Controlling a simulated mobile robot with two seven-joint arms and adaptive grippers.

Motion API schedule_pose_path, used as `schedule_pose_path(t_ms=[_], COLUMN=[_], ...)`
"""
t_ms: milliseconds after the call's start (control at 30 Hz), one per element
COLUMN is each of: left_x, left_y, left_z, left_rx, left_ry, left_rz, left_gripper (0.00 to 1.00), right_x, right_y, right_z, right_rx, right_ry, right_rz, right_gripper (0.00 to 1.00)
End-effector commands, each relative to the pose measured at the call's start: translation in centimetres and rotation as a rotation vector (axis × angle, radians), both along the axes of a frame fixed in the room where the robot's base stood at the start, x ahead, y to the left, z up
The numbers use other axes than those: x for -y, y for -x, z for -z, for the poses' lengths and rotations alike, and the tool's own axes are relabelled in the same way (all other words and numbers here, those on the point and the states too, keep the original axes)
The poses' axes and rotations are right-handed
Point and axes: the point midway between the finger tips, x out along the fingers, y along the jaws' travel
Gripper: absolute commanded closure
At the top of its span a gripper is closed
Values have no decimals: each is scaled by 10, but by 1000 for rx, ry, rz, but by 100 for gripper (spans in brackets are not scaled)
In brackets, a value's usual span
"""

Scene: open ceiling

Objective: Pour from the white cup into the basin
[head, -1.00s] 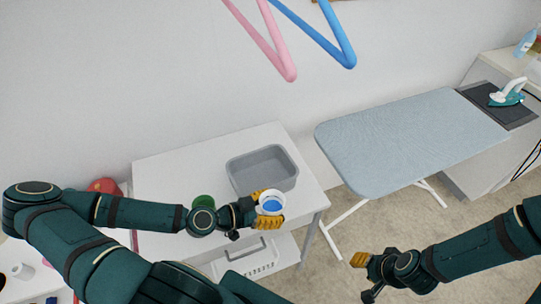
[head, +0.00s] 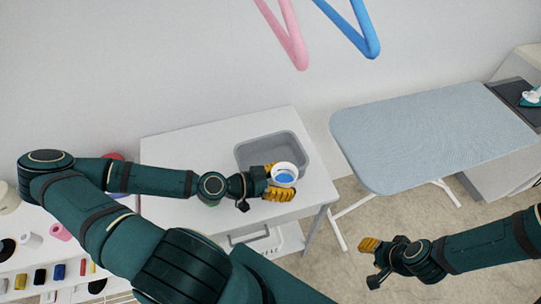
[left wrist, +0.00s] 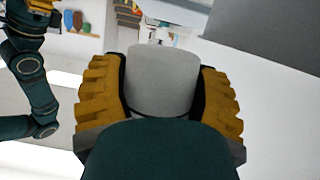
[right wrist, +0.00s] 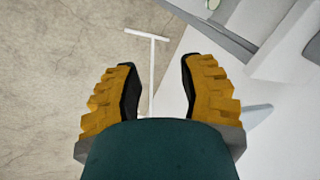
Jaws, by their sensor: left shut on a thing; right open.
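The white cup (head: 284,168) with blue contents is held in my left gripper (head: 281,182), which is shut around its sides. In the left wrist view the cup (left wrist: 162,80) sits between the two yellow fingers of my left gripper (left wrist: 162,92). The cup looks upright or nearly so. The grey basin (head: 245,152) stands on the white table, and the cup is over or just in front of its near right side; the exact height is unclear. My right gripper (head: 371,253) is open and empty over the floor, also in the right wrist view (right wrist: 158,90).
The white table (head: 180,145) carries the basin. An ironing board (head: 430,130) stands to the right, with an iron (head: 533,97) beyond it. Pink (head: 291,40) and blue (head: 355,30) hanger-like bars hang above. A shelf with several small items is at the left.

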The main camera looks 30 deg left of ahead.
Motion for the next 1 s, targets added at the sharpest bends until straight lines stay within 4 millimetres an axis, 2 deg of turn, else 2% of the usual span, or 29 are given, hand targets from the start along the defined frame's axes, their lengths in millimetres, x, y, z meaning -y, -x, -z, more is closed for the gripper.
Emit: schedule_pose_path(t_ms=[400,600,733,833,1000], left_x=[-10,-14,-19,-24,-29], left_y=[-8,-12,-16,-20,-25], left_z=[-4,-6,-11,-21,-14], left_rx=[-118,-174,-221,-275,-330], left_ry=[139,203,259,325,386], left_rz=[-1,0,-2,-2,-1], left_gripper=[72,72,72,72,72], right_x=[-2,-3,-3,-3,-3], right_y=[10,18,19,20,19], right_z=[33,59,69,60,68], right_rx=[-23,-39,-43,-45,-42], right_ry=[-5,-9,-9,-10,-10], right_rz=[-18,-30,-35,-35,-35], right_gripper=[60,60,60,60,60])
